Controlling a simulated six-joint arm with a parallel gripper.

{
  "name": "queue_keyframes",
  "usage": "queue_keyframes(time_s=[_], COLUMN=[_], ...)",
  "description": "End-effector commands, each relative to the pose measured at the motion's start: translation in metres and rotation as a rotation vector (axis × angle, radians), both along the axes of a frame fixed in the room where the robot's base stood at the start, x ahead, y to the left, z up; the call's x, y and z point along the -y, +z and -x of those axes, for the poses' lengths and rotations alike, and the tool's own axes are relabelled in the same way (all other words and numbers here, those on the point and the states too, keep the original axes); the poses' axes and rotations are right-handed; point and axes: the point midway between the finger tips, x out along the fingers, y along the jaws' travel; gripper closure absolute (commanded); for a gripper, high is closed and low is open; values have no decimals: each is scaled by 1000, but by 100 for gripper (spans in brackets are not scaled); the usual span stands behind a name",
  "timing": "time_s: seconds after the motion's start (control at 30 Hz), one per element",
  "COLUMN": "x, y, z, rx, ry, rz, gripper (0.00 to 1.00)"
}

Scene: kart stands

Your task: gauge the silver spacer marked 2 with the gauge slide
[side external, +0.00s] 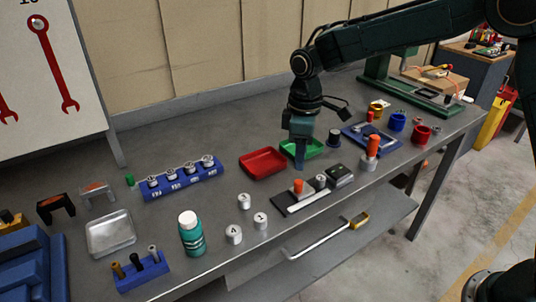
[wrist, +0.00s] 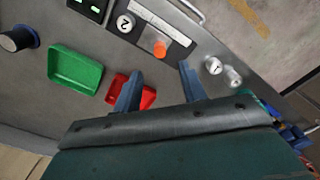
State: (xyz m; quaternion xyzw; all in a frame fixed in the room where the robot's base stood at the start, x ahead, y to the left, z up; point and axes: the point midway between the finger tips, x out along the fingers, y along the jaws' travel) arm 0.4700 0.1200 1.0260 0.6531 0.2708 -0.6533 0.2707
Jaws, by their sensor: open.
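The silver spacer marked 2 (wrist: 125,23) sits upright at one end of the gauge slide (wrist: 180,35), beside the readout box; in the side view the spacer (side external: 320,181) shows small and its mark is unreadable. The gauge slide (side external: 308,200) is a dark base with a pale scale strip and an orange knob (side external: 298,186). The knob (wrist: 160,48) is apart from the spacer in the wrist view. My gripper (side external: 300,168) hangs above the bench behind the slide. In the wrist view my gripper (wrist: 159,72) has its fingers spread, empty, with the knob showing beyond the gap.
A red tray (side external: 262,161) and green tray (side external: 312,149) lie behind the slide. The readout box (side external: 340,174) adjoins it. Loose spacers (side external: 234,234) and a teal bottle (side external: 191,238) stand left. An orange-handled tool (side external: 372,150) stands right. The bench's front edge is close.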

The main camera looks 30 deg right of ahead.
Motion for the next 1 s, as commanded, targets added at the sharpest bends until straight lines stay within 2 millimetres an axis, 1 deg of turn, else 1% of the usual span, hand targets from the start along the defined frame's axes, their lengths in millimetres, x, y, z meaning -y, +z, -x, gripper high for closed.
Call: queue_keyframes(time_s=[0.03,0.3,0.5,0.7,1.0], x=[0,0,0,0,0], y=[-9,-51,-75,-88,-91], z=[1,1,1,1,0], rx=[-4,-4,-2,-1,0], ry=[0,0,0,0,0], rz=[1,1,1,0,0], gripper=[58,58,58,58,58])
